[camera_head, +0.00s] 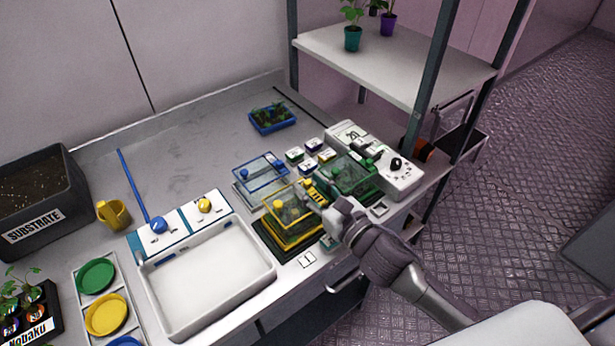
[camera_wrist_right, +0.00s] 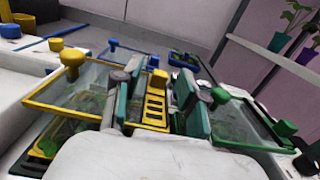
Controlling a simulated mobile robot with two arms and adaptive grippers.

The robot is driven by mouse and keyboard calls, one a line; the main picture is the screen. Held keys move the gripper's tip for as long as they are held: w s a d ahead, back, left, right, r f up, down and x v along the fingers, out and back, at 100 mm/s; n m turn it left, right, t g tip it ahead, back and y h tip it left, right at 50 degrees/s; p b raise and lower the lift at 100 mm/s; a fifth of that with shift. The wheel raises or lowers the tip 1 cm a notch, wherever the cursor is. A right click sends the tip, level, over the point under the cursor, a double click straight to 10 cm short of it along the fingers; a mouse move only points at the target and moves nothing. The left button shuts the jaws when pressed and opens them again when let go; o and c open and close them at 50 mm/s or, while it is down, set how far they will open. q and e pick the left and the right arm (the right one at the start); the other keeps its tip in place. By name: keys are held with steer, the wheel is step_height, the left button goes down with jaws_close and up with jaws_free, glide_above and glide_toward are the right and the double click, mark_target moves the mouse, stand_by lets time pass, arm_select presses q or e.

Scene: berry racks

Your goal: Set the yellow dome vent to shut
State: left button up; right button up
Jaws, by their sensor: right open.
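The yellow dome (camera_head: 288,208) is a clear cover with a yellow rim and knob, on a yellow and black tray near the table's front edge. Its slotted yellow vent (camera_head: 313,193) is on its right side. In the right wrist view the vent (camera_wrist_right: 154,108) shows dark slots and a small raised yellow tab (camera_wrist_right: 158,77). My right gripper (camera_head: 325,199) is open at the vent. In the right wrist view its two fingers (camera_wrist_right: 157,98) stand on either side of the vent and tab; contact cannot be told. My left gripper is not in view.
A green dome (camera_head: 352,174) stands close on the right and a blue dome (camera_head: 262,172) behind. Small labelled blocks (camera_head: 310,156) and a white dial box (camera_head: 400,176) are nearby. A white basin (camera_head: 208,284) lies left. The back left table is clear.

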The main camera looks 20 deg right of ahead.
steer(key=shift+w+a, duration=0.25)
steer(key=shift+w, duration=0.45)
jaws_close()
